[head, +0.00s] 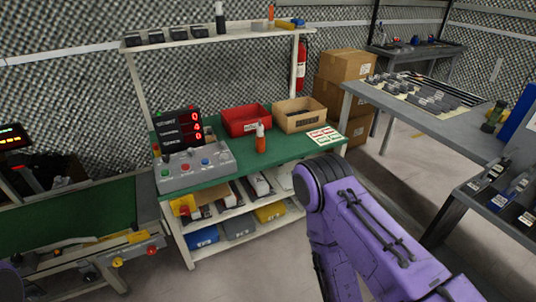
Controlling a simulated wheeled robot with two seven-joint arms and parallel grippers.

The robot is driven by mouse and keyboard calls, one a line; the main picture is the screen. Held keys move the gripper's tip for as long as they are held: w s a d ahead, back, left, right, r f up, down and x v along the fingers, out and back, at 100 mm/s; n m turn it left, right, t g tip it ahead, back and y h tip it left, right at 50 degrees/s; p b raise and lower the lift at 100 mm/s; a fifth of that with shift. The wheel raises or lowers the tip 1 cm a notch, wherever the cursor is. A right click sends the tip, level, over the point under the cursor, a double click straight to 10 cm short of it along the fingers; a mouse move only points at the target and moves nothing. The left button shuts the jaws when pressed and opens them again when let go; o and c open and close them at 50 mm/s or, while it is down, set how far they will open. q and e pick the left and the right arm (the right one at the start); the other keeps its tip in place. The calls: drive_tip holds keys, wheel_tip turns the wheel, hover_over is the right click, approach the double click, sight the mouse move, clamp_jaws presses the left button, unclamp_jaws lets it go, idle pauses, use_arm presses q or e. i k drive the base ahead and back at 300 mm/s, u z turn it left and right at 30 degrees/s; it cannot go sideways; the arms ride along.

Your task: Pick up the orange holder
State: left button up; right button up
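An upright orange item (260,143) with a pale top stands on the green-topped workbench (222,166), in front of a red bin; it may be the orange holder, with something pale in it. A smaller orange object (271,13) stands on the high shelf above the bench; its kind is too small to tell. My purple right arm comes in at the lower right, in front of the bench's right end. Its gripper is not visible. My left gripper is not in view either.
A red bin (246,121) and a tan bin (300,115) stand at the bench's back. A grey button box (194,168) and a red-digit display (180,130) are at its left. A grey table (440,118) stands right; a conveyor (75,220) lies left.

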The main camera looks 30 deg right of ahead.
sight(260, 142)
drive_tip(key=z, duration=1.4)
drive_tip(key=i, duration=1.9)
drive_tip(key=u, duration=0.65)
